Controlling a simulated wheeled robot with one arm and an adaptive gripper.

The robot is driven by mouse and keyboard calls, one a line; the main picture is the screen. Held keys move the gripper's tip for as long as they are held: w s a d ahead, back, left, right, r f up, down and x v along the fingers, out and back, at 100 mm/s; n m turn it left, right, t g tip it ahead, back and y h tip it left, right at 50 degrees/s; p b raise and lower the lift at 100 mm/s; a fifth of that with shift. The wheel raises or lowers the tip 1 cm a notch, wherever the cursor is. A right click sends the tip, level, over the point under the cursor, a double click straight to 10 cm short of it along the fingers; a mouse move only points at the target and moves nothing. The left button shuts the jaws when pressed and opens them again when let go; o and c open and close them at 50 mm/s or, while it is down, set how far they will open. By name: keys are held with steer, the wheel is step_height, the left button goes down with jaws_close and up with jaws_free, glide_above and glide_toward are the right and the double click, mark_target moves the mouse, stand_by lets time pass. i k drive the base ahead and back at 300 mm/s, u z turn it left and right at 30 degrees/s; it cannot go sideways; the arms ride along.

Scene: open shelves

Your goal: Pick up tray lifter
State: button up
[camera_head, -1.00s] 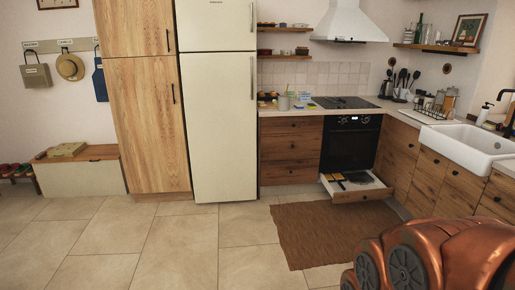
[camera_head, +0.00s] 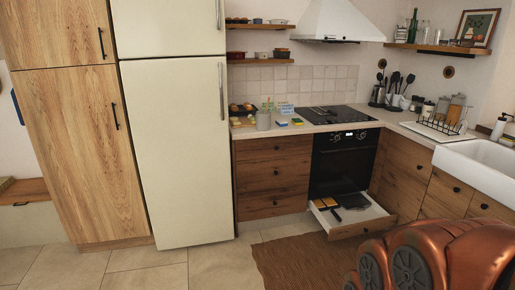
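No tray lifter can be made out for certain at this distance. The open drawer (camera_head: 364,229) under the oven holds a small yellow-and-dark item (camera_head: 325,203), a thin dark item (camera_head: 336,214) and a dark flat item (camera_head: 353,201). Another small dark shape (camera_head: 322,111) shows on the black hob (camera_head: 335,115), too small to name. My copper arm fills the lower right of the view. My gripper is not in view.
The black oven (camera_head: 340,165) stands above the pulled-out drawer. A brown rug (camera_head: 290,262) lies in front. The tall cream fridge (camera_head: 178,150) and wooden cabinet (camera_head: 80,150) stand left. A white sink (camera_head: 480,165) is right.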

mark_target(330, 112)
steer(key=z, duration=0.1)
steer(key=i, duration=1.75)
steer(key=z, duration=0.2)
steer(key=i, duration=3)
steer(key=z, duration=0.05)
